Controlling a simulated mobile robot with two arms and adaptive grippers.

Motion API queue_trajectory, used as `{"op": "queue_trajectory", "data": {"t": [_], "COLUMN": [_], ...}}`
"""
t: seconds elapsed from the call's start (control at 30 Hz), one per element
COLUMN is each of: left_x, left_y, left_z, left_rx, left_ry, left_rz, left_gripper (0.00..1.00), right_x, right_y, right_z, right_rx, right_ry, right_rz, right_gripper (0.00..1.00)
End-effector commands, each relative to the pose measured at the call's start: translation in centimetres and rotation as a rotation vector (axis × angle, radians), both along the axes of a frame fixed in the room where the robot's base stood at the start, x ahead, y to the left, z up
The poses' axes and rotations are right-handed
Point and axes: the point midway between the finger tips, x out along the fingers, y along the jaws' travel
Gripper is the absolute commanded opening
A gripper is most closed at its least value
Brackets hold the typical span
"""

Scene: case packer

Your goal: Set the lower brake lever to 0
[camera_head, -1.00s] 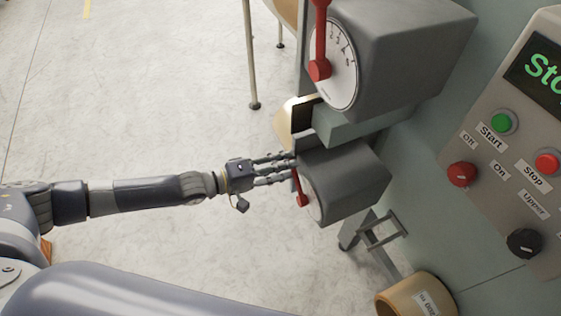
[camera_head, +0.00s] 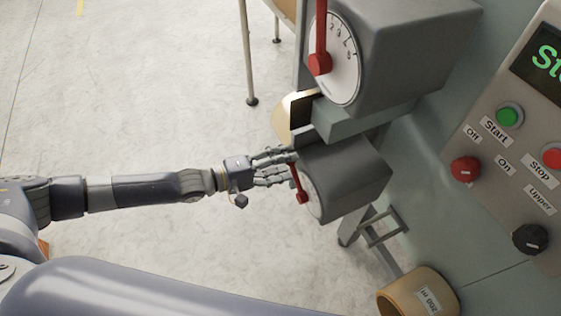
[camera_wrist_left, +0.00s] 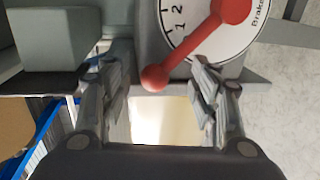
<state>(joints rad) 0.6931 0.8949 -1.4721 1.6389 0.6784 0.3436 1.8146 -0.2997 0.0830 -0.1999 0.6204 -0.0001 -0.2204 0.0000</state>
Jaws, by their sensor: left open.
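The lower brake lever (camera_head: 299,187) is red and sits on a white dial on the front of the lower grey box (camera_head: 347,176). In the left wrist view the lever (camera_wrist_left: 195,45) slants from its hub at upper right down to a round knob. The dial (camera_wrist_left: 178,16) shows 1 and 2 to the left of the lever; no 0 is visible. My left gripper (camera_head: 290,167) is open at the dial's face. In the left wrist view the knob lies between the two open fingers (camera_wrist_left: 160,88), with gaps on both sides. My right gripper is not in view.
An upper grey box (camera_head: 405,55) with its own red lever (camera_head: 320,45) and dial is above. A control panel (camera_head: 500,170) with buttons and knobs is at right. A tan roll (camera_head: 408,292) is below. Open floor lies to the left.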

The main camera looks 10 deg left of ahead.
Motion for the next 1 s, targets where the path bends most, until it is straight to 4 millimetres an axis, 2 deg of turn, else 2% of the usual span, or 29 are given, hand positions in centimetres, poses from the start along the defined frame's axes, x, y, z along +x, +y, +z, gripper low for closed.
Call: {"op": "queue_trajectory", "data": {"t": [0.37, 0.47, 0.8, 1.0], "left_x": [0.0, -0.7, -4.5, -6.0], "left_y": [0.9, 1.8, 7.0, 9.1], "left_z": [0.0, 0.2, 1.4, 2.0], "left_rx": [0.010, 0.010, 0.010, 0.008], "left_ry": [-0.004, -0.004, -0.003, -0.003], "left_rz": [0.006, 0.006, 0.004, 0.004], "left_gripper": [0.57, 0.57, 0.57, 0.57], "right_x": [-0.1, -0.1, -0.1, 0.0], "right_y": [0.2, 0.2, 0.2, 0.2], "right_z": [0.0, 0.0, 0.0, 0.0], "right_rx": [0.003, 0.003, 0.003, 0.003], "right_ry": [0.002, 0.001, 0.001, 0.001], "right_rz": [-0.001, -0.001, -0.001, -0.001], "right_gripper": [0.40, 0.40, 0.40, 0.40]}}
